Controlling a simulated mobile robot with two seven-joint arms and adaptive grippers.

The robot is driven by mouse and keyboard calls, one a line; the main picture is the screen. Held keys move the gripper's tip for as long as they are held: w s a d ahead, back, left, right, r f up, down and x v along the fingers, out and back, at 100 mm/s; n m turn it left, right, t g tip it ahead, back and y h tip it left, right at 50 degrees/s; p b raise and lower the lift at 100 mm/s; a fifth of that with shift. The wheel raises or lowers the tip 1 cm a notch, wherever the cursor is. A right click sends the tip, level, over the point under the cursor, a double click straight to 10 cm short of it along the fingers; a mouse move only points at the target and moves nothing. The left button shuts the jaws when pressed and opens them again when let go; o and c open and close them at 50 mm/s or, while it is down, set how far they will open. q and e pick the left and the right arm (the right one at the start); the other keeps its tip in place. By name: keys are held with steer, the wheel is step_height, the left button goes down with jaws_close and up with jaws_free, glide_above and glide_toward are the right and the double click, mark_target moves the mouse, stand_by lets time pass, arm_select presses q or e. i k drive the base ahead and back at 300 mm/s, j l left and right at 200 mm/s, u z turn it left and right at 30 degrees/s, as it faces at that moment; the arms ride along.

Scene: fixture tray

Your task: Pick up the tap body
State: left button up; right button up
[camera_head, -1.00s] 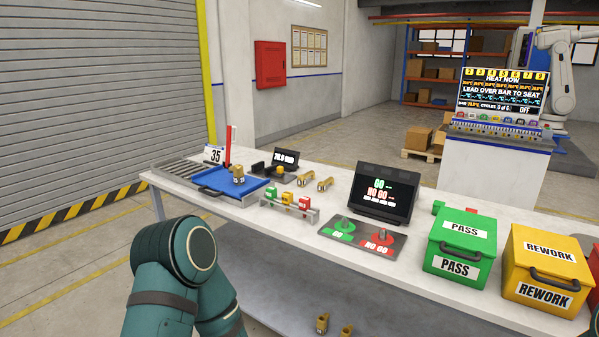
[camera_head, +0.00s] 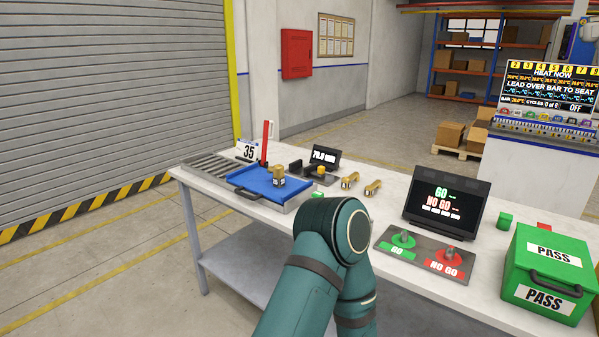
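A brass piece (camera_head: 279,177) that looks like a tap body stands on the blue tray (camera_head: 247,177) at the left end of the white table. Two more brass fittings, one (camera_head: 350,180) and another (camera_head: 373,188), lie on the table right of the tray. I cannot tell which of these the task means. A teal arm link of mine rises from the bottom middle and covers part of the table's front edge. Neither of my grippers is in view.
A dark measuring stand with a display (camera_head: 325,157) is behind the tray. A GO / NO GO plate (camera_head: 420,252) and screen (camera_head: 447,205) are to the right, then a green PASS box (camera_head: 549,275). Bare table (camera_head: 389,208) lies between fittings and screen.

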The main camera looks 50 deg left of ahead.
mark_target(278, 170)
steer(key=j+z, duration=0.45)
steer(key=j, duration=0.5)
steer(key=j+z, duration=0.1)
steer(key=j, duration=0.4)
steer(key=k+j, duration=0.15)
steer(key=j, duration=0.35)
steer(key=k+j+z, duration=0.15)
steer(key=j, duration=0.85)
steer(key=k+z, duration=0.05)
